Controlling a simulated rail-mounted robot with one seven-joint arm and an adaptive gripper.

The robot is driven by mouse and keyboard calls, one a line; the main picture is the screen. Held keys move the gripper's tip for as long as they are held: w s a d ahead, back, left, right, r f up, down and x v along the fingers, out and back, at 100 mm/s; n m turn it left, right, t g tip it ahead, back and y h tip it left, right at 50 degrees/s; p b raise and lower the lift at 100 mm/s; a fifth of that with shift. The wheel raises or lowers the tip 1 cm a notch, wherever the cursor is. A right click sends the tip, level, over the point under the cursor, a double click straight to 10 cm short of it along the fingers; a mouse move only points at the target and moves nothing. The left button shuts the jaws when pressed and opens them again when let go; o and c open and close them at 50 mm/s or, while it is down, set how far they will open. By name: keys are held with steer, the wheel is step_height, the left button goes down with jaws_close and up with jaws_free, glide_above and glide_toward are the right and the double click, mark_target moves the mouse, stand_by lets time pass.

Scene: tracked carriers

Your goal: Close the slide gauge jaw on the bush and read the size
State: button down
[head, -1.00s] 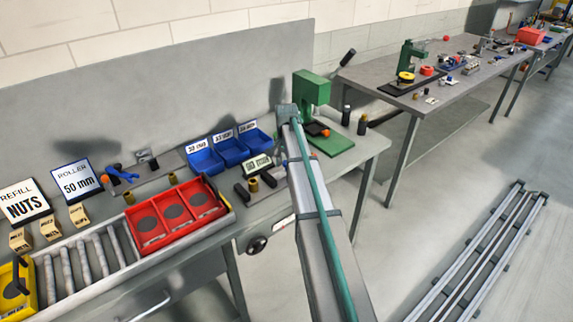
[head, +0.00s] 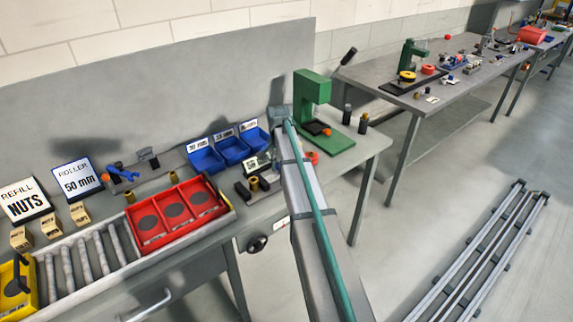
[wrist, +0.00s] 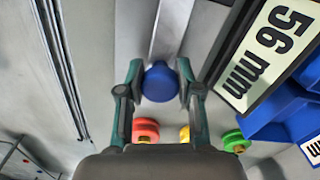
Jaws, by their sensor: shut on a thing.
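A blue round knob (wrist: 160,82) sits between the fingers of my gripper (wrist: 159,74) in the wrist view, and the gripper is shut on it. A display plate (wrist: 265,55) beside it reads 56 mm. In the head view the same plate (head: 252,163) is partly hidden by my arm. In front of it a brass bush (head: 254,184) stands between a dark left jaw block (head: 242,191) and a dark right block (head: 265,183). I cannot tell whether both blocks touch the bush. My gripper is hidden behind my arm in the head view.
A red tray (head: 175,210) stands on the roller track at the left. Blue bins (head: 230,150) are behind the gauge, and a green press (head: 312,100) is to the right. Red (wrist: 146,130), yellow (wrist: 185,133) and green (wrist: 235,141) round pieces show near my gripper.

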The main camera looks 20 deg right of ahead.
mark_target(274, 176)
steer(key=shift+s+a, duration=0.2)
steer(key=shift+a, duration=0.45)
steer(key=shift+s+a, duration=0.15)
steer(key=shift+a, duration=0.5)
steer(key=c, duration=1)
jaws_free()
steer(key=shift+a, duration=0.2)
steer(key=shift+o, duration=1.3)
steer(key=shift+a, duration=0.15)
steer(key=shift+d, duration=0.2)
steer(key=shift+w+r, duration=0.1)
steer(key=shift+r, duration=0.6)
step_height(274, 176, up, 11)
steer(key=shift+f, duration=0.2)
